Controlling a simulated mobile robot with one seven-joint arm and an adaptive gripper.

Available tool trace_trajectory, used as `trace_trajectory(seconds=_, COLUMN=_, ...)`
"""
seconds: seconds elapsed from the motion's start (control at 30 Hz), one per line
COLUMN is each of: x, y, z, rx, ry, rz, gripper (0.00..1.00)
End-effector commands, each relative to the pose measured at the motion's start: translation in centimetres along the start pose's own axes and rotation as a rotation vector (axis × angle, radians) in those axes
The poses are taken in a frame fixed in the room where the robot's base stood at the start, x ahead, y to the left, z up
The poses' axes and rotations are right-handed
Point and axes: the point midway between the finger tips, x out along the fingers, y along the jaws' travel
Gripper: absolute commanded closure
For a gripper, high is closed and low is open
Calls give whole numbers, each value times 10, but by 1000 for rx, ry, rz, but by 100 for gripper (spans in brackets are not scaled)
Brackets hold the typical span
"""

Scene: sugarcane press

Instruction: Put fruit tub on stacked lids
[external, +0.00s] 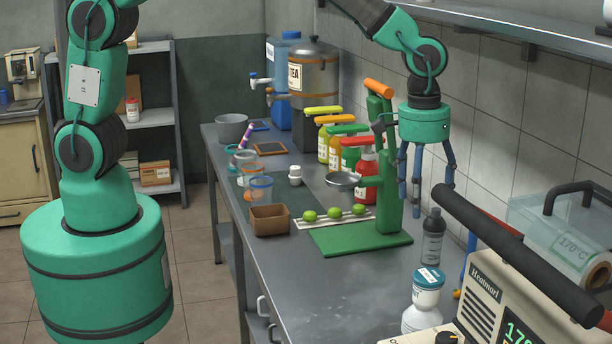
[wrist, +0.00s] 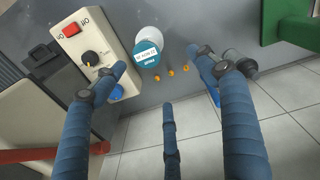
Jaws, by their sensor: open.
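A dark bottle (external: 432,240) stands behind the tub. The heat machine (external: 490,300) crowds its right side. A green press (external: 384,205), limes (external: 333,213), a brown box (external: 270,220) and coloured bottles (external: 366,180) stand farther back. The counter front (external: 345,290) is clear.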

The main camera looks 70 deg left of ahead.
Motion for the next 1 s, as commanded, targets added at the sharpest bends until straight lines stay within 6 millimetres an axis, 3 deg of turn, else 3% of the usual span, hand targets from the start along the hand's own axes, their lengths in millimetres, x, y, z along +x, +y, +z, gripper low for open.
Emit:
trace_trajectory(seconds=0.03, x=-20, y=-12, z=-1, rx=6, ry=14, rz=11, gripper=28)
trace_trajectory(seconds=0.2, x=-73, y=-54, z=4, rx=43, ry=51, rz=37, gripper=28)
trace_trajectory(seconds=0.5, x=-152, y=-132, z=28, rx=109, ry=126, rz=72, gripper=28)
trace_trajectory(seconds=0.8, x=-210, y=-208, z=70, rx=174, ry=208, rz=91, gripper=28)
trace_trajectory(seconds=1.0, x=-235, y=-256, z=106, rx=218, ry=265, rz=94, gripper=28)
